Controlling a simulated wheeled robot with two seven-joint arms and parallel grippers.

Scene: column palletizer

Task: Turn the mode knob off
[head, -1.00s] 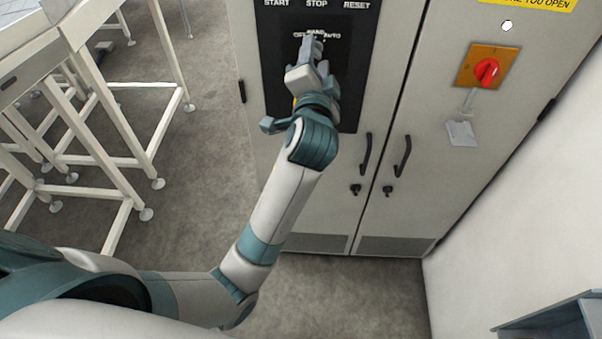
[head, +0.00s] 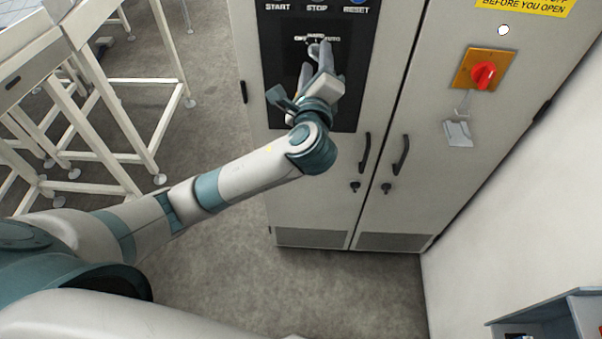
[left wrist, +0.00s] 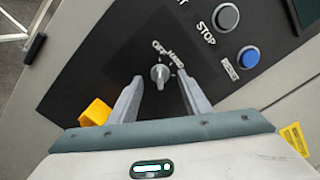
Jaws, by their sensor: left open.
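The mode knob (left wrist: 160,74) is a small grey rotary knob on the cabinet's black panel, with OFF, HAND and AUTO lettering around it. In the head view the knob (head: 314,48) shows just beyond my left gripper's fingertips. My left gripper (head: 317,58) points at the panel. In the left wrist view the two grey fingers (left wrist: 160,82) are open, one on each side of the knob, with gaps between them and it. I cannot tell whether the tips reach the knob's depth. My right gripper is not in view.
Above the knob are the START, STOP and RESET labels; a blue reset button (left wrist: 248,57) and a grey stop button (left wrist: 226,17) show. A red switch (head: 484,75) on an orange plate is on the right door. Pale metal frames (head: 110,110) stand at left.

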